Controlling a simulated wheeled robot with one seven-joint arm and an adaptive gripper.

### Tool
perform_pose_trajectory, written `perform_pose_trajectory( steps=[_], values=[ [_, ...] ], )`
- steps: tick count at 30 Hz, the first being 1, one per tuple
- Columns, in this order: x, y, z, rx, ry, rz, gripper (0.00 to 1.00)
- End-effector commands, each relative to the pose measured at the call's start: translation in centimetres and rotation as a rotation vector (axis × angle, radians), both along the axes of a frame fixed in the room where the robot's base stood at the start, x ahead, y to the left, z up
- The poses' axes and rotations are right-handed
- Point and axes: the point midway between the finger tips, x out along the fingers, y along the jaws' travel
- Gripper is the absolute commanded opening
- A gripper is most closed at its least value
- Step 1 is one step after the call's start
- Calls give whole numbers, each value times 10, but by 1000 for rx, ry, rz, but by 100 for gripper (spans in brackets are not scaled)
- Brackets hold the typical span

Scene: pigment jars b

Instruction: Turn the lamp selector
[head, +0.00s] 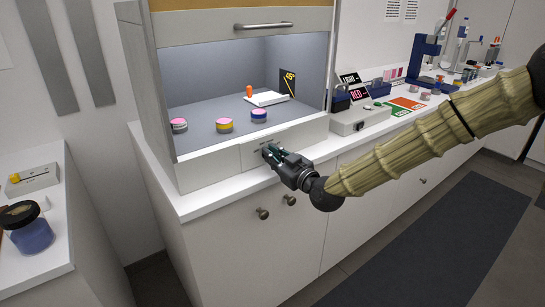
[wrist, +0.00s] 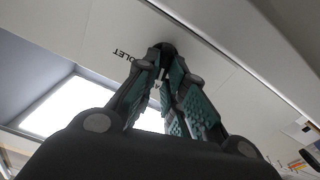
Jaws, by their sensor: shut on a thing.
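The lamp selector (wrist: 166,46) is a dark round knob on the pale front panel (head: 220,158) of the viewing booth. My gripper (head: 270,153) reaches the panel from the lower right, and in the head view it hides the knob. In the wrist view my gripper (wrist: 164,72) has its two teal-padded fingers closed around the knob. Upside-down lettering ending in "OLET" shows beside the knob. The pointer's direction cannot be made out.
Cabinet knobs (head: 263,213) protrude below.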

Motion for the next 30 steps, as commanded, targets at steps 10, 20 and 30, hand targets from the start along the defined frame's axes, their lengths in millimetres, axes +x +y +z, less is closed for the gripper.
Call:
perform_pose_trajectory(
  steps=[10, 20, 30],
  values=[
    [2, -3, -2, 218, 159, -1, 0],
    [4, -6, -2, 393, 286, -1, 0],
    [4, -6, -2, 468, 342, 0, 0]
  ],
)
